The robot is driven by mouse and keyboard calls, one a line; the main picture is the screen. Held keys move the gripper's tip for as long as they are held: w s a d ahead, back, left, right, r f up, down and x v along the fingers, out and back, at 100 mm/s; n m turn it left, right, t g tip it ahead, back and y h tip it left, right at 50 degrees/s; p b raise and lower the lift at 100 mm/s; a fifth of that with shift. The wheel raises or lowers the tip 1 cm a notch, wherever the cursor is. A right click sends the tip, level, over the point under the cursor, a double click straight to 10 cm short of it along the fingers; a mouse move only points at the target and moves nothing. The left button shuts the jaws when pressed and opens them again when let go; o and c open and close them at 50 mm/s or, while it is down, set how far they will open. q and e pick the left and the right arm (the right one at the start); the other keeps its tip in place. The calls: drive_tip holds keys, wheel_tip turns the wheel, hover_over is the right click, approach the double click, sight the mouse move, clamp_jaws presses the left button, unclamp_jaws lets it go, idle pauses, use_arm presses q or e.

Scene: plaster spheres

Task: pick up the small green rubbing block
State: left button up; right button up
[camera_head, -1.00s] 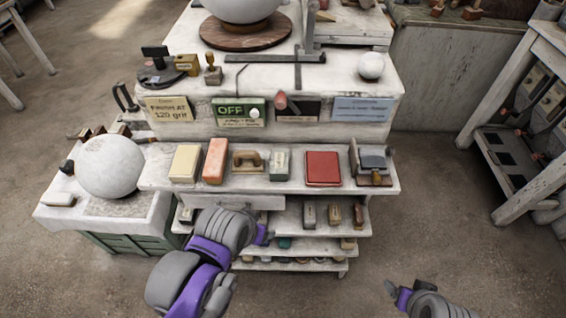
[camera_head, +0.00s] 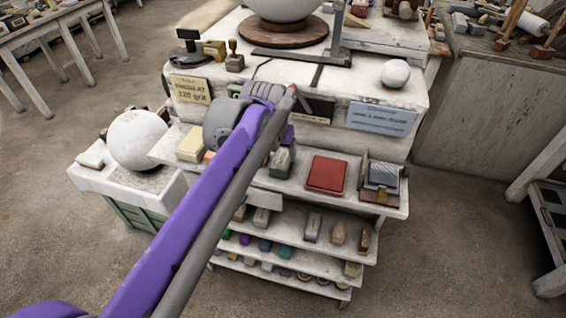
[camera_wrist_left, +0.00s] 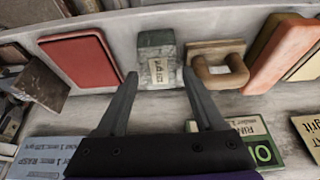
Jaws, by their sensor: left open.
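The small green rubbing block (camera_wrist_left: 157,62) is grey-green with a pale label, standing on the upper shelf in the left wrist view. In the head view the block (camera_head: 282,160) shows just right of my left arm, partly covered by it. My left gripper (camera_wrist_left: 160,73) is open, with its two fingertips spread either side of the block's near end in the wrist picture. I cannot tell whether they touch it. Nothing is held. In the head view my left arm hides most of this gripper. My right gripper is not in view.
A wooden-handled tool (camera_wrist_left: 218,66) stands close beside the block, with an orange block (camera_wrist_left: 283,52) beyond it. A red pad (camera_head: 326,174) lies on the other side, then a framed tool (camera_head: 382,180). Sign cards front the upper ledge (camera_head: 381,119). Lower shelves hold several blocks.

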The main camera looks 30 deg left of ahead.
sight(282, 159)
use_arm(q)
drive_tip(key=x, duration=0.5)
drive_tip(key=shift+w+f+b, duration=0.1)
drive_tip(key=shift+w+b, duration=0.05)
drive_tip(key=shift+b, duration=0.15)
drive_tip(key=shift+c, duration=0.2)
clamp_jaws()
